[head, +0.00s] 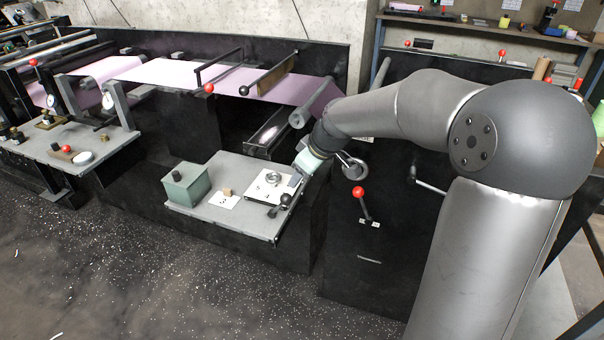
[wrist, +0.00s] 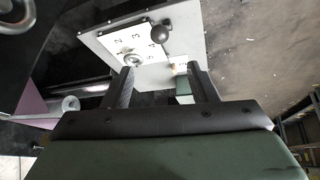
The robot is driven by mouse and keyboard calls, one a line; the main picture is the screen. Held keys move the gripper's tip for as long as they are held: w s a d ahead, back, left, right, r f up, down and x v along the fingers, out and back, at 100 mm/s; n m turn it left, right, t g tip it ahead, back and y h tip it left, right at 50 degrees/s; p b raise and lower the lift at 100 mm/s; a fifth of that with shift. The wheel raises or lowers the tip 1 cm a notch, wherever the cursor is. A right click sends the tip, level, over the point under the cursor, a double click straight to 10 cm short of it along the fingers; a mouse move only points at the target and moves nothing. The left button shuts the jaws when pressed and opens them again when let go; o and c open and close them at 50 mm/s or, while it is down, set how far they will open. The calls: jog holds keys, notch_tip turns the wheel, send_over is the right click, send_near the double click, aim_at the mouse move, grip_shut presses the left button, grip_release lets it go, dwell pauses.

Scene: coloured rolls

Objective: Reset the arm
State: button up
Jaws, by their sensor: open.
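My arm reaches in from the right in the head view. My gripper (head: 291,190) is over the right end of a grey shelf, close to a white numbered plate (head: 262,191) with a round metal piece on it. In the wrist view my gripper (wrist: 162,76) shows two dark fingers spread apart with nothing held between them. Beyond the fingertips are the numbered plate (wrist: 125,42) and a lever with a black ball knob (wrist: 164,31). The fingers look apart from the knob. In the head view the fingertips are small and hard to make out.
The grey shelf (head: 213,213) also carries a green box (head: 187,186) and a small tan block (head: 227,191). A red-knobbed lever (head: 359,193) stands on the dark panel right of the shelf. A pink web (head: 185,73) runs over the machine behind. Open floor lies in front.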

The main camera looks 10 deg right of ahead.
jog(key=s+a+r+m+g+h+p, duration=0.1)
jog(key=s+m+p, duration=0.3)
jog(key=s, duration=1.1)
jog(key=s+a+r+m+g+h+p, duration=0.1)
jog(key=s+r+m+g+p, duration=0.2)
jog(key=s, duration=1.2)
jog(key=shift+s+a+m+g+h+p, duration=0.3)
jog(key=shift+s+m+h+p, duration=0.1)
jog(key=shift+p, duration=0.2)
